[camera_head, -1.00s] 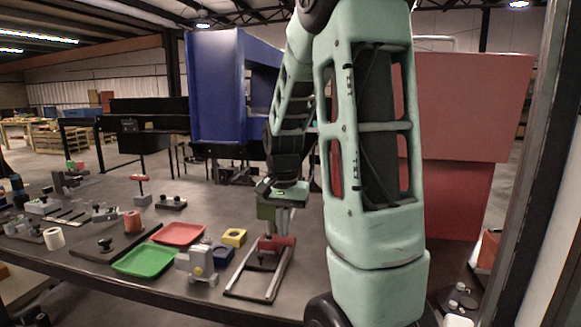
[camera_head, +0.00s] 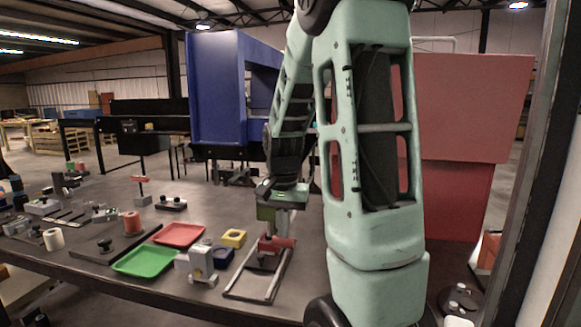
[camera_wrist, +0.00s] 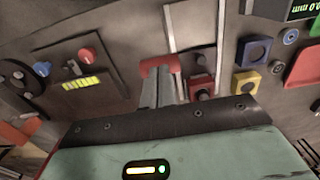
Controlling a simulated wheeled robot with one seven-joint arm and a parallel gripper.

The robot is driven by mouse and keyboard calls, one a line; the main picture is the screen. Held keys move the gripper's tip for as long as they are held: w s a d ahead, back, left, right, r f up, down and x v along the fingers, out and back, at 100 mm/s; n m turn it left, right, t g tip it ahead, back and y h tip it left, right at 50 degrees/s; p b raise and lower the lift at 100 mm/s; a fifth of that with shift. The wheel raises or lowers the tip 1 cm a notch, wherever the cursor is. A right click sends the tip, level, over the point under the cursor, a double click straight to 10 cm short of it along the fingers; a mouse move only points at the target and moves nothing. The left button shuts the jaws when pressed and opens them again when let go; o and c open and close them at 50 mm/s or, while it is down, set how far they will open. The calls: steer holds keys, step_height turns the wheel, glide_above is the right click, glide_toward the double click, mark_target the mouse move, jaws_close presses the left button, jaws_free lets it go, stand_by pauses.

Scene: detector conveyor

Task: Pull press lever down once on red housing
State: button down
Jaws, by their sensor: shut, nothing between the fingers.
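The press stands in a metal rail frame (camera_head: 273,292) on the table, partly hidden by my arm and gripper. Its lever has a red handle bar (camera_head: 277,245), also seen in the wrist view (camera_wrist: 160,64). My gripper (camera_head: 281,233) is shut and empty, pointing down over the handle bar. In the wrist view the fingertips (camera_wrist: 160,80) are right at the bar, seemingly touching it; exact contact is hidden. A small red block with a dark hole, likely the red housing (camera_wrist: 199,86), sits between the rails beside the fingers.
A grey-white device (camera_head: 200,263), a blue block (camera_head: 222,256) and a yellow block (camera_head: 234,238) stand left of the frame. Green (camera_head: 145,261) and red (camera_head: 180,234) trays lie further left. A dark post rises at the right.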

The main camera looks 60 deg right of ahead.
steer(key=shift+a+r+p, duration=0.2)
steer(key=shift+r+p, duration=2.05)
steer(key=d+r+p, duration=0.3)
steer(key=r+p, duration=0.4)
steer(key=r, duration=0.1)
steer(key=w+d+r+p, duration=0.1)
steer(key=d+r+p, duration=0.2)
steer(key=r+p, duration=0.5)
steer(key=shift+w+r+p, duration=0.2)
steer(key=shift+w+p, duration=0.1)
